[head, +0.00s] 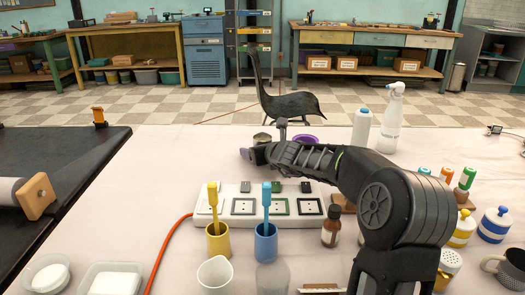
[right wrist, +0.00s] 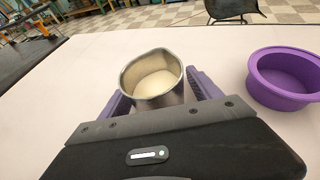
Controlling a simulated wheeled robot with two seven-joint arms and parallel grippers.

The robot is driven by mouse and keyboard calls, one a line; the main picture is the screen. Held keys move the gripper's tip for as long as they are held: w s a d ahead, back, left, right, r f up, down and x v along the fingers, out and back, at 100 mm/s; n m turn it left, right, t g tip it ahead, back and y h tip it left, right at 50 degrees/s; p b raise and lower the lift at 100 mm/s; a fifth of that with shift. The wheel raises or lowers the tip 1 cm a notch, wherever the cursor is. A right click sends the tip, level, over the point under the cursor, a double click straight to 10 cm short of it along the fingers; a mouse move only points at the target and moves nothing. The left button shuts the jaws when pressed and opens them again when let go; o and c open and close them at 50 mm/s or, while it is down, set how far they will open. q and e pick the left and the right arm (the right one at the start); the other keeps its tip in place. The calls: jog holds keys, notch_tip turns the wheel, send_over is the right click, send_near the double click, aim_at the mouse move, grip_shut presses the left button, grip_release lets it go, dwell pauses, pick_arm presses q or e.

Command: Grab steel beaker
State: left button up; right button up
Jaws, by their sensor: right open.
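The steel beaker (right wrist: 155,97) stands upright on the cloth-covered table in the right wrist view, with pale content inside. In the head view only its upper part (head: 261,137) shows behind my right arm. My right gripper (right wrist: 157,88) is open, with one purple finger on each side of the beaker. I cannot tell whether the fingers touch its wall. The beaker's lower front is hidden by the gripper body. My left gripper is not in view.
A purple bowl (right wrist: 287,80) stands just right of the beaker. White bottles (head: 361,128) stand further right. A white socket strip (head: 241,208), yellow (head: 218,241) and blue (head: 266,245) cups and a brown bottle (head: 331,227) are nearer.

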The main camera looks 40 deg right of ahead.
jog(key=shift+c, duration=0.4)
jog(key=c, duration=1.5)
